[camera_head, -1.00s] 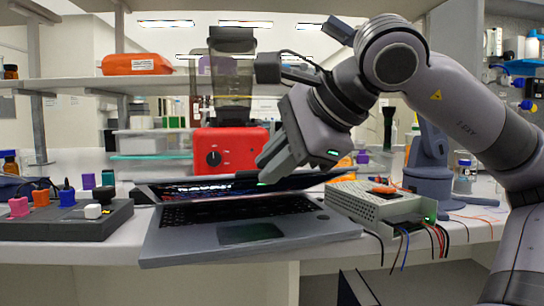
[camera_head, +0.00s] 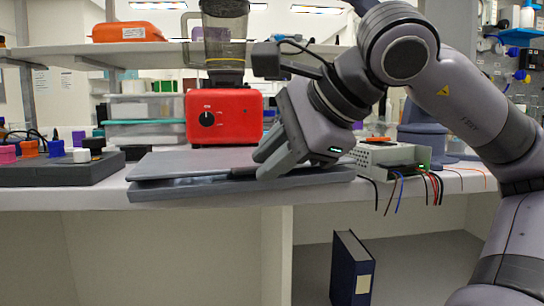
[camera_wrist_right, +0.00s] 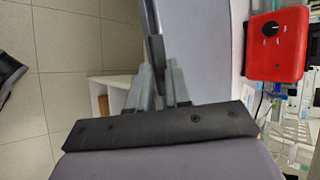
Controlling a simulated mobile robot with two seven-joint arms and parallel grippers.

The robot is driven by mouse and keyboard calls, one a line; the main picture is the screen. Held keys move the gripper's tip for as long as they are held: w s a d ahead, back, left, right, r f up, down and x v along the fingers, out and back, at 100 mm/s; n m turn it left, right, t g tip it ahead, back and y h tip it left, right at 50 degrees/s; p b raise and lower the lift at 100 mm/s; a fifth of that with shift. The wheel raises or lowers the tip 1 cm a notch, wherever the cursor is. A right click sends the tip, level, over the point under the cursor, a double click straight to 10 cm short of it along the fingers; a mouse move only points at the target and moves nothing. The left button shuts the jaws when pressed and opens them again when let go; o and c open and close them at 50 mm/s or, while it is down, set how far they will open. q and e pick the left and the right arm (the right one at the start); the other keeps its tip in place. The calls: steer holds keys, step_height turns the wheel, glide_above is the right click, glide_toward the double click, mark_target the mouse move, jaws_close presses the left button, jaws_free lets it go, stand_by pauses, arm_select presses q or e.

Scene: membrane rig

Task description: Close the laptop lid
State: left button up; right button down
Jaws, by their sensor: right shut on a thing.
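The grey laptop (camera_head: 240,189) lies at the front edge of the bench in the head view. Its lid (camera_head: 195,160) is folded down over the base and looks almost flat; the keyboard and screen are hidden. A thin dark gap seems to show between lid and base. My right gripper (camera_head: 264,168) is at the front edge of the lid, right of its middle, and is shut on it. In the right wrist view the lid (camera_wrist_right: 208,50) stretches away from my right gripper (camera_wrist_right: 157,85), with its edge between the fingers. My left gripper is not in view.
A perforated metal power supply (camera_head: 395,156) with loose wires stands close to the laptop's right. A dark block tray (camera_head: 60,173) is at its left, and a red blender (camera_head: 222,118) stands behind. A blue binder (camera_head: 350,270) is on the shelf below.

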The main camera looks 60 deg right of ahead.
steer(key=c, duration=1.2)
jaws_free()
steer(key=shift+c, duration=0.2)
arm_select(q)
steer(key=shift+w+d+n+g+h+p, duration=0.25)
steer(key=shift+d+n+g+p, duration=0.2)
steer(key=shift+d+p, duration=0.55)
arm_select(e)
steer(key=v, duration=0.7)
